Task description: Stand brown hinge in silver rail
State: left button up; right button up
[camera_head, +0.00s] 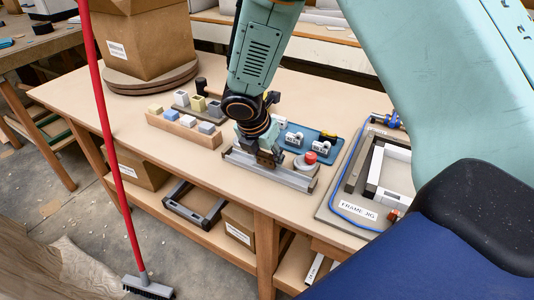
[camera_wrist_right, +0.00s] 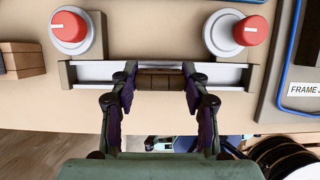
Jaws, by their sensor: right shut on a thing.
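The silver rail (camera_head: 290,178) lies along the front part of the workbench in the head view. In the right wrist view the rail (camera_wrist_right: 222,74) runs across the middle between two dark end blocks. My right gripper (camera_head: 266,158) is low over the rail; in the wrist view its two fingers (camera_wrist_right: 160,74) are closed on the brown hinge (camera_wrist_right: 160,82). The hinge lines up with the rail and covers part of it; I cannot tell if it is seated. The gripper hides the hinge in the head view. My left gripper is not in view.
Red-topped round knobs (camera_wrist_right: 70,28) (camera_wrist_right: 236,32) stand behind the rail's ends. A wooden block rack (camera_head: 185,130) is to the left, a blue tray (camera_head: 325,143) behind, and the frame jig (camera_head: 335,207) to the right. The bench front-left is clear.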

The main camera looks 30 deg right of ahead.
jog(key=shift+f+b, duration=0.35)
jog(key=shift+f, duration=0.5)
dwell(0.8)
jog(key=o, duration=1.1)
jog(key=shift+o, duration=1)
jog(key=shift+r+p, duration=3.5)
jog(key=shift+p, duration=0.25)
jog(key=shift+f, duration=0.1)
jog(key=shift+f+b, duration=3.15)
jog(key=shift+b, duration=0.3)
jog(key=shift+r, duration=0.15)
